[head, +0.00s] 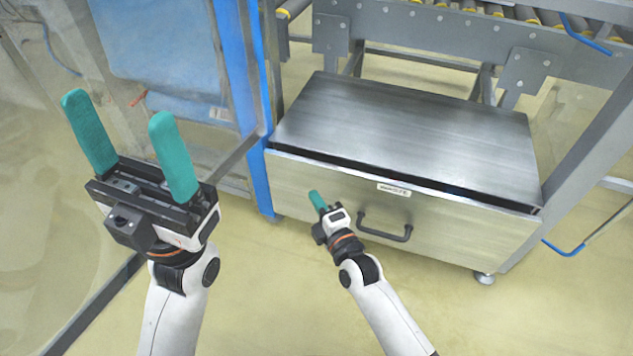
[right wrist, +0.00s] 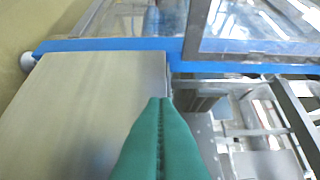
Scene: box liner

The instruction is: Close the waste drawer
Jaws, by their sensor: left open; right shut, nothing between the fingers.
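The waste drawer has a brushed steel front (head: 440,215) with a small label and a dark bar handle (head: 385,230). A narrow dark gap runs between the front's top edge and the steel cabinet top (head: 410,125). My right gripper (head: 314,196) is shut and empty, in front of the drawer front, left of the handle. In the right wrist view its green fingers (right wrist: 158,100) are together beside the edge of a steel panel (right wrist: 85,100); contact cannot be told. My left gripper (head: 119,110) is open and empty, well left of the drawer.
A blue-edged frame with a blue panel (head: 165,45) stands left of the cabinet. A roller conveyor (head: 450,40) on grey legs runs behind it. A blue-ended hook bar (head: 565,248) is at the right. The floor before the drawer (head: 470,315) is clear.

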